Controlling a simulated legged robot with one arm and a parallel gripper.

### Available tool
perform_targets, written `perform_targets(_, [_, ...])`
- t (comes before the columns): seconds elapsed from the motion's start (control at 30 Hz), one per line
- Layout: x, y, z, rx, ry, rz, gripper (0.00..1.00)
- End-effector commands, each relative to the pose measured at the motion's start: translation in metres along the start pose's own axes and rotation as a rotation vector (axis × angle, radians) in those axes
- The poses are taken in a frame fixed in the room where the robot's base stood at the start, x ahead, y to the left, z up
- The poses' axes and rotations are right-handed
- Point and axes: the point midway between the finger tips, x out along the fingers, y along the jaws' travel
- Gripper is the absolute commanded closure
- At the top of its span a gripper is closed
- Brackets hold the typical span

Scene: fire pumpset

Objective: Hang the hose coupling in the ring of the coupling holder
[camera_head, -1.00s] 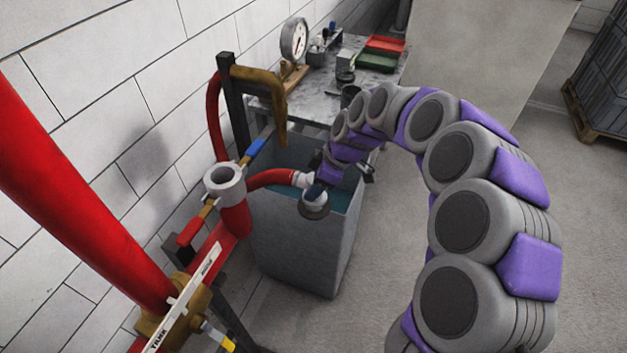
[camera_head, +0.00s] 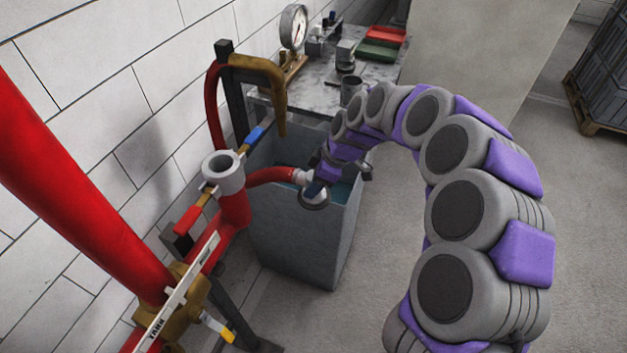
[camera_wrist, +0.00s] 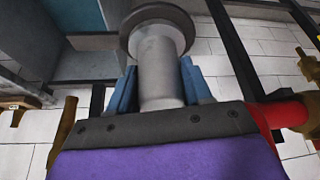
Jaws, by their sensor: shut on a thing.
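My gripper (camera_head: 320,186) is shut on the hose coupling (camera_head: 313,204), which hangs over the right part of the grey tank. In the wrist view, blue fingers flank the grey body of the coupling (camera_wrist: 158,70), with its wide round flange beyond them. A red hose (camera_head: 270,175) runs left from the coupling. A thick pale grey ring (camera_head: 223,172), open at the top, stands left of the gripper, above a red pipe. It looks like the holder's ring, but I cannot tell for sure. The coupling is clear of it, to its right and slightly lower in the picture.
The grey tank (camera_head: 305,235) holds bluish water. A blue-handled valve (camera_head: 255,137) and a red lever (camera_head: 192,214) are beside the ring. A thick red pipe (camera_head: 75,195) crosses at left. A workbench (camera_head: 325,88) with a gauge stands behind.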

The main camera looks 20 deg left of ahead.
Motion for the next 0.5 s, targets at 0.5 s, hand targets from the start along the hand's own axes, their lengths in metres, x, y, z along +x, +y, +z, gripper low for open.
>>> perform_targets(0.5, [0.0000, 0.0003, -0.0002, 0.000, 0.000, 0.000, 0.21])
